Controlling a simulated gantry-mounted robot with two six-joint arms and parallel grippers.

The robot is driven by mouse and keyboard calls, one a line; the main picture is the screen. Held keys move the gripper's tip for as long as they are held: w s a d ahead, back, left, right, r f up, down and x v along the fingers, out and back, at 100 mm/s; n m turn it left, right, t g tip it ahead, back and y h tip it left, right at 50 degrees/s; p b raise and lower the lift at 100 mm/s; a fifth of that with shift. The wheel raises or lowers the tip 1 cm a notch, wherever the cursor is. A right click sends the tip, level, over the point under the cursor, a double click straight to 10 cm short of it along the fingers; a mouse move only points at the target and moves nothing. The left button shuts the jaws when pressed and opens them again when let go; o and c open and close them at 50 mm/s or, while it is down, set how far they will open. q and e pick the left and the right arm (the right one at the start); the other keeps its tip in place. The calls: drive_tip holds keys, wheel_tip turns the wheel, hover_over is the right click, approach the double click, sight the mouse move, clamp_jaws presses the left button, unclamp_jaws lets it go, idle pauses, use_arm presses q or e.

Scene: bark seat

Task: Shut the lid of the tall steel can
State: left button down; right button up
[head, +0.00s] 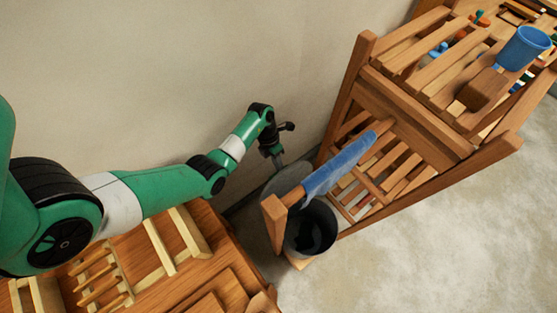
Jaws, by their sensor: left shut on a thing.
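The tall steel can (325,248) stands on the floor at the front end of the wooden rack, and I look down into its dark inside. Its grey round lid (285,180) is open, tilted up behind the can on the wall side. My left gripper (277,160) reaches in from the left and is shut on the far edge of the lid. The fingertips are small in the picture, and the rack's post and a blue cloth hide part of the can and lid. My right gripper is out of view.
The wooden rack (422,131) stands right of the can, with a blue cloth (338,166) over its rail and a blue cup (523,48) on top. A wooden table (215,235) with wooden racks is at lower left. The floor at right is clear.

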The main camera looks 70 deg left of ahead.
sight(286, 170)
use_arm(q)
drive_tip(key=shift+r, duration=0.1)
idle(0.8)
drive_tip(key=shift+w+d+r+p, duration=0.1)
drive_tip(key=shift+d+r+p, duration=0.3)
drive_tip(key=shift+p, duration=0.3)
drive_tip(key=d+p, duration=0.1)
drive_tip(key=d+r+p, duration=0.1)
drive_tip(key=p, duration=0.1)
drive_tip(key=w+d+p, duration=0.1)
drive_tip(key=d, duration=0.1)
drive_tip(key=shift+d+r, duration=0.1)
drive_tip(key=shift+r, duration=0.1)
drive_tip(key=d+p, duration=0.1)
drive_tip(key=d, duration=0.1)
drive_tip(key=w+d+p, duration=0.1)
drive_tip(key=d, duration=0.2)
drive_tip(key=shift+w+f, duration=0.1)
drive_tip(key=shift+w, duration=0.1)
drive_tip(key=c, duration=1.5)
unclamp_jaws()
drive_tip(key=shift+d+f, duration=0.1)
drive_tip(key=shift+f, duration=0.05)
drive_tip(key=shift+c, duration=0.2)
drive_tip(key=o, duration=0.7)
